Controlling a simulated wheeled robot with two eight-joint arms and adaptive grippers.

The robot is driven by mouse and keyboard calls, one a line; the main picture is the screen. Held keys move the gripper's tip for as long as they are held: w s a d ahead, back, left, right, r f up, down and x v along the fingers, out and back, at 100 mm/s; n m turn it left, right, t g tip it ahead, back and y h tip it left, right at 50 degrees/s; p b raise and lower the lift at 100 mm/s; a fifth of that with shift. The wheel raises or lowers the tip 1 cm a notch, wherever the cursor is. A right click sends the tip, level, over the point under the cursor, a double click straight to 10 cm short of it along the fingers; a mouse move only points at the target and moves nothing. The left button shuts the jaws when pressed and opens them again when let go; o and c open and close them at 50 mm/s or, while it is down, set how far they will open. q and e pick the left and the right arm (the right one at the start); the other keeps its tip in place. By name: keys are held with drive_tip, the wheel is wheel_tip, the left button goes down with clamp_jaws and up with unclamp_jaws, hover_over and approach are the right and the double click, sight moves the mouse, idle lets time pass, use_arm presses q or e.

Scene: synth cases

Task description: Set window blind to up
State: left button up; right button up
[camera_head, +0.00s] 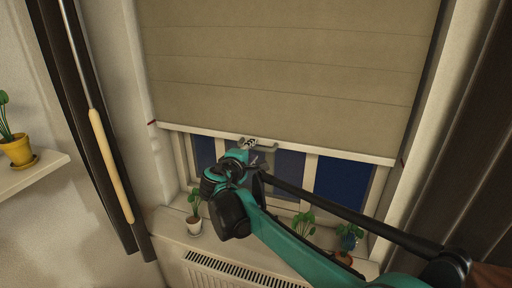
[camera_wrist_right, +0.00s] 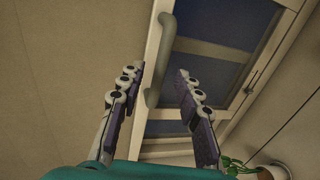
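The beige window blind (camera_head: 285,50) hangs over the upper part of the window, with its pale bottom rail (camera_head: 335,152) slanting across the panes. A small grey handle (camera_head: 272,148) sits at the middle of the rail. My right gripper (camera_head: 252,156) is just below the handle and partly hides it. In the right wrist view the blind (camera_wrist_right: 70,60) fills the left, and the handle (camera_wrist_right: 160,65) is a rounded grey bar. The fingers of my right gripper (camera_wrist_right: 159,71) are apart on either side of the handle's line, with visible gaps. My left gripper is not in view.
Dark window panes (camera_head: 343,182) show below the rail. Potted plants stand on the sill, one in a white pot (camera_head: 194,226), near my right arm. A radiator (camera_head: 240,272) is below. A shelf (camera_head: 35,172) with a yellow pot (camera_head: 18,152) is at left; dark curtains flank the window.

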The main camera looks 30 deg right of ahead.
sight(255, 148)
drive_tip(key=shift+x, duration=1.95)
clamp_jaws()
